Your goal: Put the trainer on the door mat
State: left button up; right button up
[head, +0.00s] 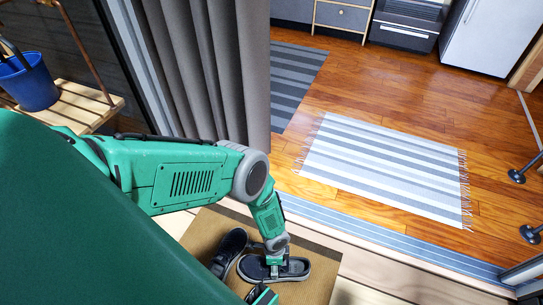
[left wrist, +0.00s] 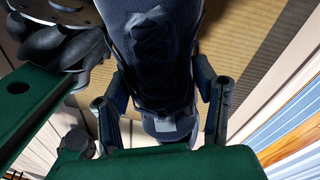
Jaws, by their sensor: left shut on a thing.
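The dark navy trainer (head: 292,270) with a pale sole edge is over the brown door mat (head: 207,226) in the head view. My left gripper (head: 277,266) reaches down onto it and is shut on it. In the left wrist view the trainer (left wrist: 150,60) fills the middle, laces showing, with one finger of my left gripper (left wrist: 162,105) on each side. The mat (left wrist: 262,45) shows behind it. I cannot tell whether the sole touches the mat.
A second dark shoe (head: 230,252) stands on the mat, close left of the trainer. A door track (head: 350,224) runs behind the mat. Beyond it lie a striped rug (head: 385,163) and wooden floor. A grey curtain (head: 215,70) hangs behind my arm; a bench (head: 90,100) holds a blue bucket (head: 28,85).

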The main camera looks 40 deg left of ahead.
pick_arm(q)
jog(key=f+b, duration=0.1)
jog(key=s+f, duration=0.1)
jog(key=f, duration=0.1)
jog(key=f+b, duration=0.1)
jog(key=shift+s+d+f+b, duration=0.25)
jog(key=shift+b, duration=0.05)
jog(key=shift+w+r, duration=0.1)
jog(key=shift+r, duration=0.05)
jog(key=o, duration=1.6)
jog(key=shift+w+a, duration=0.1)
jog(key=shift+w, duration=0.05)
jog(key=shift+r, duration=0.1)
jog(key=shift+w+a+r+p, duration=0.2)
jog(key=shift+r+p, duration=1)
jog(key=shift+r, duration=0.8)
jog(key=shift+w+a+r+p, duration=0.2)
jog(key=shift+r+p, duration=0.95)
jog(key=shift+r, duration=0.8)
jog(key=shift+w+a+r+p, duration=0.2)
jog(key=shift+r+p, duration=1)
jog(key=shift+r, duration=0.8)
